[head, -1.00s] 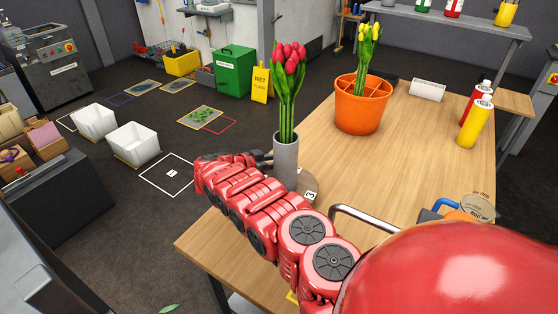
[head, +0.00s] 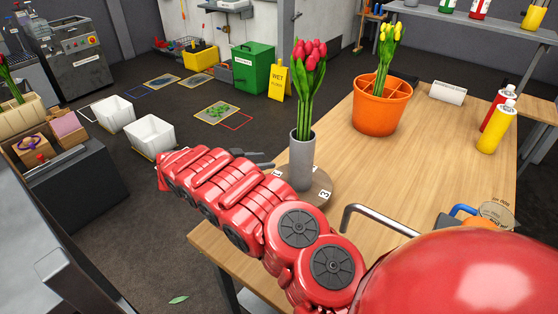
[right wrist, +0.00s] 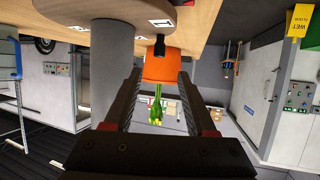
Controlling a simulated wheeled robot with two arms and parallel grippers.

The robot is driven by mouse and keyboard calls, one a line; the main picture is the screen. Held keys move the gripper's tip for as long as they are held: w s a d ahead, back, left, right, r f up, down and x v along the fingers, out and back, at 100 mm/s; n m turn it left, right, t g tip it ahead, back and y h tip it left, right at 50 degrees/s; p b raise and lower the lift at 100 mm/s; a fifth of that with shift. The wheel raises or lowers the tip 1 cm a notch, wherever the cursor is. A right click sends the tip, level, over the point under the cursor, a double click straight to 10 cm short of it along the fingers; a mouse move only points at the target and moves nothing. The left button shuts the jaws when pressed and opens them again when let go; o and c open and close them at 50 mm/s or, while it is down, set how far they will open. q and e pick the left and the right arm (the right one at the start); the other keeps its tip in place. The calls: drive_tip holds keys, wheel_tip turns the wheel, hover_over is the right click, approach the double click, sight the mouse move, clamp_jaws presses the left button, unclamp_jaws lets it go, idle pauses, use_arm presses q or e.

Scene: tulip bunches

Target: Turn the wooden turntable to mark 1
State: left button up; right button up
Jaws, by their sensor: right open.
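The round wooden turntable (head: 312,192) sits near the left edge of the table, partly behind my right arm. A label reading 3 (head: 325,195) faces the front right. A grey vase (head: 301,160) with red tulips (head: 307,75) stands upright on it. In the right wrist view, upside down, the turntable (right wrist: 200,12) is at the top, with a label reading 1 (right wrist: 162,22) and a dark peg (right wrist: 159,46) at its edge. My right gripper (head: 262,161) is open and empty, left of the vase; its fingers (right wrist: 158,80) point toward the peg, apart from it. My left gripper is out of view.
An orange pot (head: 377,115) with yellow tulips stands behind the turntable. A metal handle (head: 385,212) is to the right of my arm. Red and yellow bottles (head: 490,138) stand at the right. The middle of the table (head: 425,165) is clear.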

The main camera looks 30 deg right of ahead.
drive_tip(key=v, duration=0.4)
drive_tip(key=shift+a, duration=0.2)
